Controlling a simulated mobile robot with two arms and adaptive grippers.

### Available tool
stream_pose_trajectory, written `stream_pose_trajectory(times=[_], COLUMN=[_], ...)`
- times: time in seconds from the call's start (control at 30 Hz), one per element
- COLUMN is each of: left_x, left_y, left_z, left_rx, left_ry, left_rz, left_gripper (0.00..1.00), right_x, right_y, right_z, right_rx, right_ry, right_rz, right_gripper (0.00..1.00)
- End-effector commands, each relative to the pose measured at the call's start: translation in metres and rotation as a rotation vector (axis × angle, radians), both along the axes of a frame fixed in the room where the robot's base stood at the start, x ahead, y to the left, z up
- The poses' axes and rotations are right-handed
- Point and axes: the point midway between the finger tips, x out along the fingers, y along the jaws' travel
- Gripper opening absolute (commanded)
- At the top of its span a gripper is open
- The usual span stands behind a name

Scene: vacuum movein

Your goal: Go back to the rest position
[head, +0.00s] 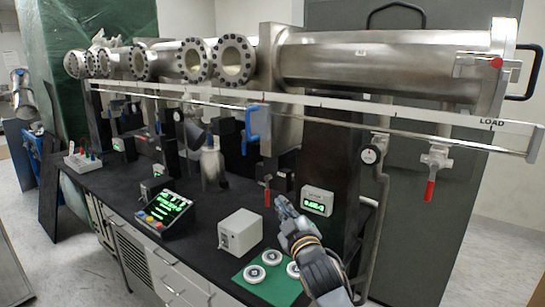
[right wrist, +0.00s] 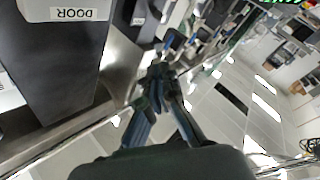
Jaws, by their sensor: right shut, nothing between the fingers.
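My right gripper (head: 284,207) comes in from the bottom right of the head view, over the right end of the black bench top. Its fingers are together with nothing between them, close to a small box with a green display (head: 317,201). The right wrist view shows the same gripper (right wrist: 160,72) shut and empty, beside a dark post with a DOOR label (right wrist: 79,14). My left gripper is not in the head view.
A steel vacuum tube (head: 385,65) runs above the bench, with a white LOAD rail (head: 300,99) in front. A white box (head: 240,232), a control console (head: 167,213) and round flanges (head: 254,274) on a green mat (head: 270,290) occupy the bench.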

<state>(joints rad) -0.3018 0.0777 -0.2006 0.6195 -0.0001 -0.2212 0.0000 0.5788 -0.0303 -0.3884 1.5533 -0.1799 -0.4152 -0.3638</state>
Motion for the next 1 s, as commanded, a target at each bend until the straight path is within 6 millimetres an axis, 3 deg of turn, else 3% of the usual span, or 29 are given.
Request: stream_pose_trajectory(times=[0.2,0.37,0.63,0.77,0.9,1.0], left_x=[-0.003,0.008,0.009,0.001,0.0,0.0], left_y=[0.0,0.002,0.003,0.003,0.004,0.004], left_z=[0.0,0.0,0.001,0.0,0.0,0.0], left_rx=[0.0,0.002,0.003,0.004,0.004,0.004], left_ry=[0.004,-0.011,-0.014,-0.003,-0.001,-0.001], left_rz=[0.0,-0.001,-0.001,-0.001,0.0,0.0], left_gripper=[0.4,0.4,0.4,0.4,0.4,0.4], right_x=[-0.013,-0.027,-0.077,-0.127,-0.209,-0.264], right_y=[-0.014,-0.028,-0.062,-0.086,-0.117,-0.135], right_z=[-0.036,-0.067,-0.145,-0.199,-0.257,-0.283], right_rx=[0.033,0.062,0.134,0.181,0.237,0.264], right_ry=[0.098,0.186,0.423,0.601,0.844,0.991], right_rz=[-0.024,-0.049,-0.118,-0.176,-0.265,-0.326], right_gripper=[0.0,0.0,0.0,0.0,0.0,0.0])
